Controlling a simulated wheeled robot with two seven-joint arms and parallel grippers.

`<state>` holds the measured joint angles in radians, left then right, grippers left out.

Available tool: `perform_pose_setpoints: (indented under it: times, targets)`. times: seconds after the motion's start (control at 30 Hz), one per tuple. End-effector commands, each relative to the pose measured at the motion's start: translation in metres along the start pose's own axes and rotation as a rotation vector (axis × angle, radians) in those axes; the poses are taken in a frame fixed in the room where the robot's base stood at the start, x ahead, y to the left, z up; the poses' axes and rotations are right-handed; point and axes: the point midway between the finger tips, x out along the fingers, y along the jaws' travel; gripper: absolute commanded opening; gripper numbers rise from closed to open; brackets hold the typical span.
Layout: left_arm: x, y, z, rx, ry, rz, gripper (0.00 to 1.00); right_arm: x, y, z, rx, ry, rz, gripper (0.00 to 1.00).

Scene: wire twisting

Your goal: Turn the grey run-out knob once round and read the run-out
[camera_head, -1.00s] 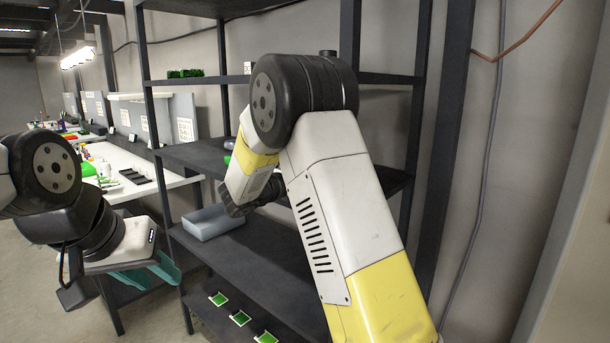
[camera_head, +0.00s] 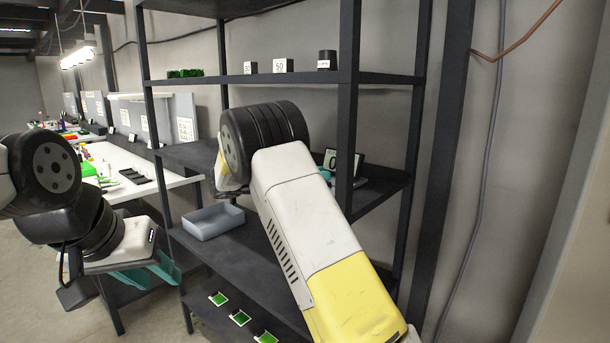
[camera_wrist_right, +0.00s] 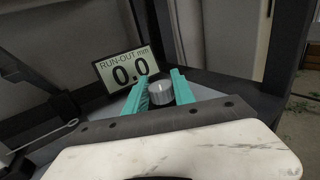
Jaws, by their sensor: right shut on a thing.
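The grey run-out knob (camera_wrist_right: 160,92) is a short ribbed cylinder in the right wrist view. The teal fingers of my right gripper (camera_wrist_right: 160,95) are shut on it, one on each side. Behind it stands the run-out display (camera_wrist_right: 128,70), reading "RUN-OUT mm 0.0".
A black shelf rack (camera_head: 348,120) surrounds my right arm, its uprights close by. A grey-blue bin (camera_head: 213,222) sits on a lower shelf. Small labelled blocks (camera_head: 283,66) and a dark cylinder (camera_head: 327,60) stand on the upper shelf. A white workbench (camera_head: 120,185) is at the left.

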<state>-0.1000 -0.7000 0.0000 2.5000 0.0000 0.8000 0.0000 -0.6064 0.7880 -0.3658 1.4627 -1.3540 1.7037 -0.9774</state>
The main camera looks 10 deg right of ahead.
Motion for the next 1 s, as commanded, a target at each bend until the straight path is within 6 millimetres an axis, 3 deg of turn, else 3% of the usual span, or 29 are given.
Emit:
perform_pose_setpoints:
  times: [0.23,0.27,0.33,0.37,0.7,1.0]
  targets:
    - [0.0,0.0,0.0,0.0,0.0,0.0,0.36,0.0,0.0,0.002,0.002,-0.003,0.002,0.0]
    - [0.0,0.0,0.0,0.0,0.0,0.0,0.36,0.0,0.0,0.002,0.002,-0.003,0.002,0.36]
    - [0.0,0.0,0.0,0.0,0.0,0.0,0.36,0.0,0.0,0.001,0.002,-0.002,0.002,0.5]
    - [0.0,0.0,0.0,0.0,0.0,0.0,0.36,0.0,0.0,0.001,0.002,-0.002,0.002,0.52]
    - [0.0,0.0,0.0,0.0,0.0,0.0,0.36,-0.004,0.001,0.001,0.001,-0.001,0.003,0.52]
    - [0.0,0.0,0.0,0.0,0.0,0.0,0.36,-0.051,0.001,0.0,0.002,-0.002,0.005,0.52]
